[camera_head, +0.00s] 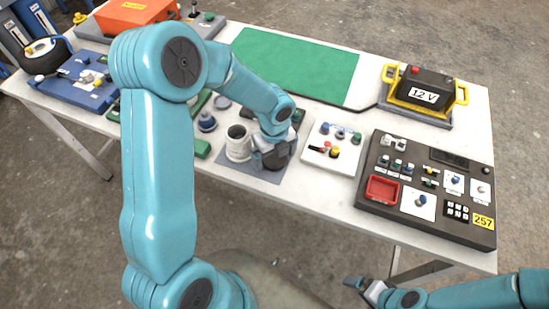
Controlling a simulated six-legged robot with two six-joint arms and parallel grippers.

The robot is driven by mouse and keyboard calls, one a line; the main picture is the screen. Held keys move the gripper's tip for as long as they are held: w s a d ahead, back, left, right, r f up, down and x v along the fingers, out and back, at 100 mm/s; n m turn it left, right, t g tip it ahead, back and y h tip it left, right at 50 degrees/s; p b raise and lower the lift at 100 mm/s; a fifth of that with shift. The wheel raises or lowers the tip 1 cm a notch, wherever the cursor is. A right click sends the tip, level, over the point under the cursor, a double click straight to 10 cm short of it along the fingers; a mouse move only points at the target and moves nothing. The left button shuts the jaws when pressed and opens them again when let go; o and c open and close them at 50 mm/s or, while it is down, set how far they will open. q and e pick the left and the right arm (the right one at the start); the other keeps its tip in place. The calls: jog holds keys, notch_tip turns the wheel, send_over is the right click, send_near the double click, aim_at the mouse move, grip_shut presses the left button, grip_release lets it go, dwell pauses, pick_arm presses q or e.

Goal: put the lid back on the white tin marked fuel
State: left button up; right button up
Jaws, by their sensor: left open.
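A white tin (238,145) stands upright on a grey-blue mat (262,177) near the table's front edge. Its top looks open, and I cannot read any marking on it. My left gripper (271,163) points down just right of the tin, over the mat, and is open. My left arm's wrist covers part of the mat. I cannot make out the lid; the gripper may hide it. My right gripper (362,286) is low in the picture, in front of the table and away from the tin; its jaws are too small to judge.
A blue-capped item (207,122) stands left of the tin. A white panel with knobs (333,149) lies right of the gripper, then a dark control panel (425,190). A 12 V battery (424,92) sits at the back right. The green mat (295,65) behind is clear.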

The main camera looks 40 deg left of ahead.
aim_at(274, 159)
pick_arm(q)
jog(key=c, duration=1.1)
notch_tip(274, 159, up, 20)
jog(key=shift+p, duration=0.35)
